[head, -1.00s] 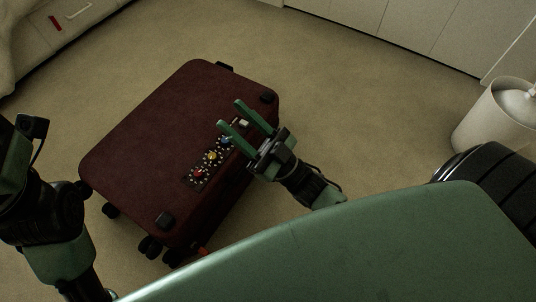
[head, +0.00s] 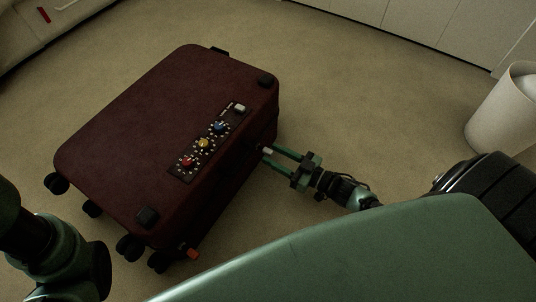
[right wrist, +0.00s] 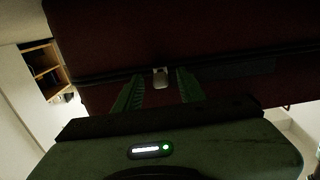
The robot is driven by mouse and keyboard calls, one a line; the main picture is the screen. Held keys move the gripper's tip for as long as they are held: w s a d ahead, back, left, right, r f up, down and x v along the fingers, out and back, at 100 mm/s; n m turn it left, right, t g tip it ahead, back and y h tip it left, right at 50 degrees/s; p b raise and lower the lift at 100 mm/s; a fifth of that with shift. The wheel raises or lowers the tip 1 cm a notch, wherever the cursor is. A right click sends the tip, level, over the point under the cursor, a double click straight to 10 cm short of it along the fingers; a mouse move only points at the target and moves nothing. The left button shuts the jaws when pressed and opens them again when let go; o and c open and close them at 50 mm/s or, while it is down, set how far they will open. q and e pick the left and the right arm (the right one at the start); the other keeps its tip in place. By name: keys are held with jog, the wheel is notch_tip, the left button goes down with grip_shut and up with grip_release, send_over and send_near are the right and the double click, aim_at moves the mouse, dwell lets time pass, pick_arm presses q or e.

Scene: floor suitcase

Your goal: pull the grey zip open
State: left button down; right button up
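A dark red suitcase (head: 150,120) lies flat on the carpet in the head view. The grey zip pull (right wrist: 160,78) hangs on the dark zip line along its side in the right wrist view; it also shows as a small pale tab (head: 267,150) in the head view. My right gripper (head: 269,154) is at the suitcase's right side, with its green fingers open. In the right wrist view the fingers (right wrist: 160,84) stand on either side of the pull, with a gap to each. My left arm is at the lower left; its gripper is out of frame.
On the suitcase top is a dial panel (head: 208,142) with red, yellow and blue knobs and a pale switch. An orange-red tag (head: 193,254) is at the near corner. A white bin (head: 503,108) stands at the right. Carpet beyond the suitcase is clear.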

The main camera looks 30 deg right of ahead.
aim_at(264, 149)
jog(key=shift+b+x, duration=0.4)
jog(key=shift+x, duration=1)
grip_shut()
jog(key=shift+s, duration=0.1)
